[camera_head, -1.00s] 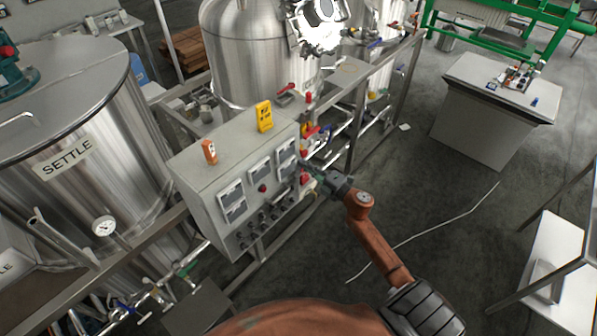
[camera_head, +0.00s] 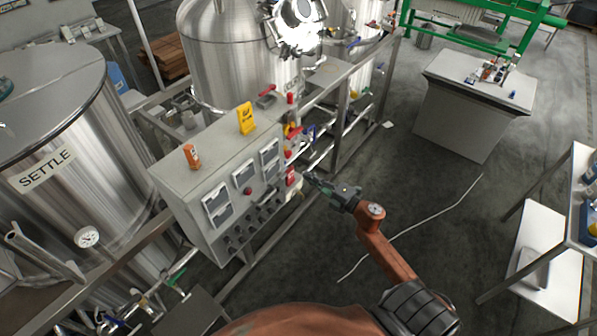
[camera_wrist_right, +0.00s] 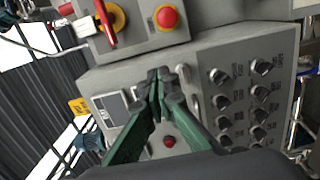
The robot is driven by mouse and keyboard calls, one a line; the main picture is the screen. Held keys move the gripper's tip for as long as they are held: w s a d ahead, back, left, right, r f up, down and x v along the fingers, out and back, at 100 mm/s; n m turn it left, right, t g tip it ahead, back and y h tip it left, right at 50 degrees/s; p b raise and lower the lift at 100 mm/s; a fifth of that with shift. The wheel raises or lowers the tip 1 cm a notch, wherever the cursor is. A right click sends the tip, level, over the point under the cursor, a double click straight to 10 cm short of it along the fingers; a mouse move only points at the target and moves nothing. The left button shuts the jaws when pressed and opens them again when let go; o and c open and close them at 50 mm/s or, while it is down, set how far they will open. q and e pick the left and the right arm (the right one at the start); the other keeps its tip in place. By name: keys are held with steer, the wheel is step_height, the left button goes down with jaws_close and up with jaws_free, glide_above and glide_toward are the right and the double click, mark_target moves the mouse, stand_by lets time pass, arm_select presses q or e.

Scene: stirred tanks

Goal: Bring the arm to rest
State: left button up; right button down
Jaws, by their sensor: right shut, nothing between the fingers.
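My right arm reaches in from the bottom right of the head view. Its green and grey gripper (camera_head: 309,178) is shut and holds nothing. It is just right of the grey control cabinet (camera_head: 178,179), with a small gap in the picture; the exact distance is hard to judge. In the right wrist view the shut fingertips (camera_wrist_right: 159,76) appear in front of the cabinet's face (camera_wrist_right: 205,50), which carries black knobs (camera_wrist_right: 262,67) and a red button (camera_wrist_right: 169,141). My left gripper is not in view.
A red emergency button (camera_wrist_right: 167,17) and red-handled switch (camera_wrist_right: 106,22) sit close by. The SETTLE tank (camera_head: 60,190) stands left and a steel tank (camera_head: 225,60) behind. A grey bench (camera_head: 465,110) stands back right, a white-topped table (camera_head: 575,190) right. Floor between is clear except a pale cable (camera_head: 420,225).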

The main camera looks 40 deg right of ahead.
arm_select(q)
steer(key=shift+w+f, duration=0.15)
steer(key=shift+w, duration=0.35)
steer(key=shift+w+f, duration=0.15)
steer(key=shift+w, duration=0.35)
arm_select(e)
steer(key=v, duration=0.4)
steer(key=shift+s+d, duration=0.15)
steer(key=shift+d, duration=0.1)
